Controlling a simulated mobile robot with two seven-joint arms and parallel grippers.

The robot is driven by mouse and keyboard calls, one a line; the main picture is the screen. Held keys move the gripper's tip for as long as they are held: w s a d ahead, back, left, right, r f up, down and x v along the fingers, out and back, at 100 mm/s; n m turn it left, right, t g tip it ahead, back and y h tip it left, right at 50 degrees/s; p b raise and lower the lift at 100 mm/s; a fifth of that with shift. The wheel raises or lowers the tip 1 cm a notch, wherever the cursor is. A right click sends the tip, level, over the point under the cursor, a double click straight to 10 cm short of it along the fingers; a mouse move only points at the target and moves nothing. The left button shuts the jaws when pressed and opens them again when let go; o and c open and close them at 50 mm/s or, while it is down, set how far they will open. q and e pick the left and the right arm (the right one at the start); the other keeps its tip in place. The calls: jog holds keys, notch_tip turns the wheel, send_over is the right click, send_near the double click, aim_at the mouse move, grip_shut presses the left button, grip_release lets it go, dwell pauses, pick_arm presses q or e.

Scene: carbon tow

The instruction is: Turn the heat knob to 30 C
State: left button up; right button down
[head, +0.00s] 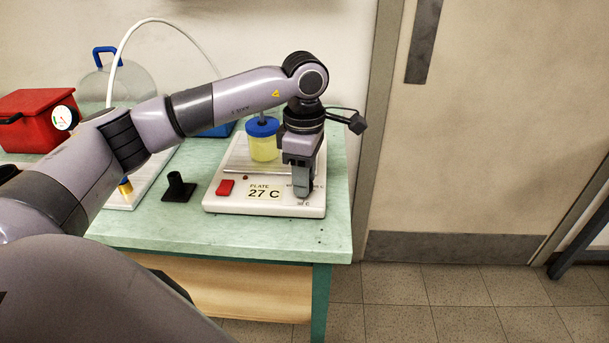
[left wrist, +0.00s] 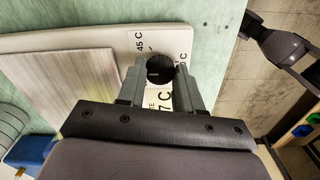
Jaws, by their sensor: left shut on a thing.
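The heat knob (left wrist: 159,69) is a round black knob with a pale mark, on the front right of the white hot plate (head: 228,201). In the left wrist view, a "45 C" label is printed beside it and another label is partly hidden by a finger. My left gripper (head: 303,191) points down over the knob and is shut on it, one finger on each side. In the head view the gripper hides the knob. The plate display (head: 264,193) reads "PLATE 27 C". My right gripper does not show.
A beaker of yellow liquid with a blue lid (head: 263,140) stands on the plate. A red switch (head: 225,187) is left of the display. A black stand (head: 178,187), a red box (head: 36,121) and a clear jar are further left. The green table (head: 200,236) ends close to the plate's right.

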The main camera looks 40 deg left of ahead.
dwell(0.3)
pick_arm(q)
jog(key=o, duration=1)
jog(key=shift+o, duration=0.2)
jog(key=shift+r, duration=0.1)
jog(key=shift+r, duration=3.55)
jog(key=shift+s, duration=0.1)
